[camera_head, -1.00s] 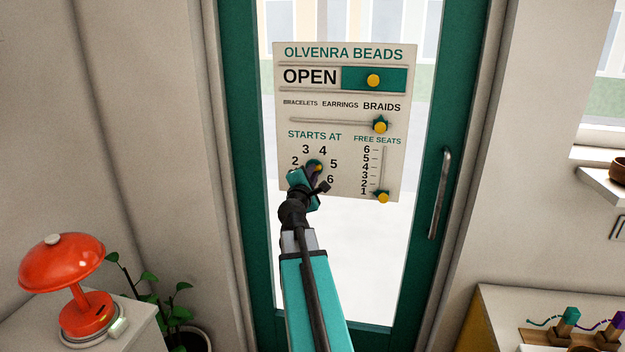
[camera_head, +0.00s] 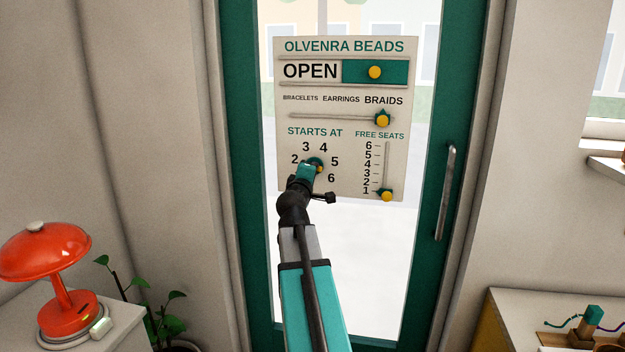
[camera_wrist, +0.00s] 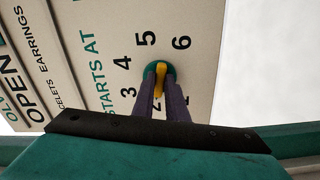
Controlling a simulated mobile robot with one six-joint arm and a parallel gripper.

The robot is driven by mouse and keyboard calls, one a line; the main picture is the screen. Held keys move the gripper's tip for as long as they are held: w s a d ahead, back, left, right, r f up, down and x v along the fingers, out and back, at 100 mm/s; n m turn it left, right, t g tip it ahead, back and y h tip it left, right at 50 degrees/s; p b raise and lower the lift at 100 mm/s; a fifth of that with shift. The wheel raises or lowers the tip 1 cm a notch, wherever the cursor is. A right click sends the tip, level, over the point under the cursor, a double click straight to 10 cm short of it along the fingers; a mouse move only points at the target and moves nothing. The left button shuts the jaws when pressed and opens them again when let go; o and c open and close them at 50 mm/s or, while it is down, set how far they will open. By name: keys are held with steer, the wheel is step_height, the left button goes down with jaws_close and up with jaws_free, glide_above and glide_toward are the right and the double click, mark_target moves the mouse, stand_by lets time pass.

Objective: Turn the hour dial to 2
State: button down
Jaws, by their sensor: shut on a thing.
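The sign board (camera_head: 290,112) hangs on the glass door. Its hour dial (camera_head: 319,162) is a teal disc with a yellow grip bar, under "STARTS AT". The numbers 2 to 6 show around it in the head view. My gripper (camera_head: 316,169) is at the dial and covers its lower left part. In the wrist view, the purple fingers of my gripper (camera_wrist: 161,80) are shut on either side of the yellow bar of the hour dial (camera_wrist: 161,68). The bar lies nearly upright in that view.
The board also has an OPEN slider (camera_head: 375,72), a slider (camera_head: 382,119) under BRAIDS and a free seats slider (camera_head: 386,195) at 1. A door handle (camera_head: 444,195) is to the right. A red lamp (camera_head: 48,251) stands at lower left.

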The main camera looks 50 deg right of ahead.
steer(key=shift+f+m, duration=0.1)
steer(key=shift+m, duration=0.2)
steer(key=c, duration=1.8)
jaws_free()
steer(key=shift+o, duration=0.2)
steer(key=shift+s+a, duration=0.1)
steer(key=b+v, duration=1)
steer(key=v, duration=0.3)
steer(key=shift+a, duration=0.25)
steer(key=shift+s, duration=0.15)
